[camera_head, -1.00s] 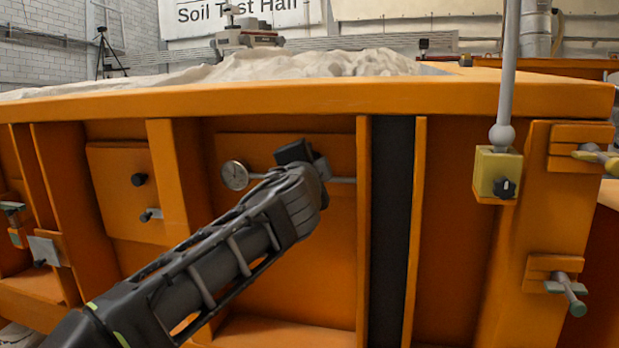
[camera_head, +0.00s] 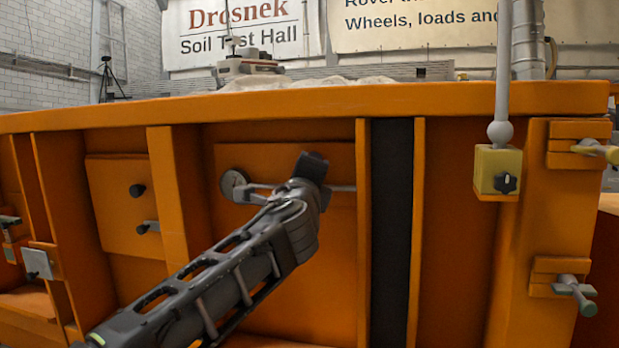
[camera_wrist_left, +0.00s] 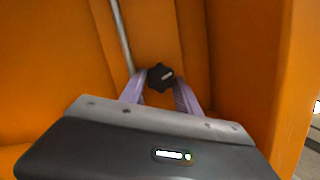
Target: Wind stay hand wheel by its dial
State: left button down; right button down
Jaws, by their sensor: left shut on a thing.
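My left gripper (camera_head: 314,165) comes in from the lower left and reaches the orange bed's front panel. In the left wrist view its two pale purple fingers (camera_wrist_left: 160,92) are shut on a small black knob with a light mark, which I take for the hand wheel (camera_wrist_left: 160,76). In the head view my gripper hides this knob. A round grey dial (camera_head: 235,186) sits just left of the gripper, its face not readable. A thin grey rod (camera_head: 343,189) runs out to the right of the gripper; a rod (camera_wrist_left: 122,35) also shows in the wrist view. My right gripper is not in view.
The orange bed rim (camera_head: 400,100) runs above the gripper. A dark vertical strip (camera_head: 391,230) lies to its right. A yellow box (camera_head: 497,170) with a black knob hangs further right. Clamps (camera_head: 574,290) stick out at the right, and small knobs (camera_head: 138,190) at the left.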

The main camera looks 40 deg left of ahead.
pick_arm(q)
jog(key=shift+f+m, duration=0.1)
jog(key=shift+m, duration=0.2)
jog(key=c, duration=0.9)
grip_release()
jog(key=b+v, duration=0.2)
jog(key=v, duration=0.5)
jog(key=shift+s+d+f, duration=0.1)
jog(key=shift+s+d, duration=0.05)
jog(key=shift+s, duration=0.15)
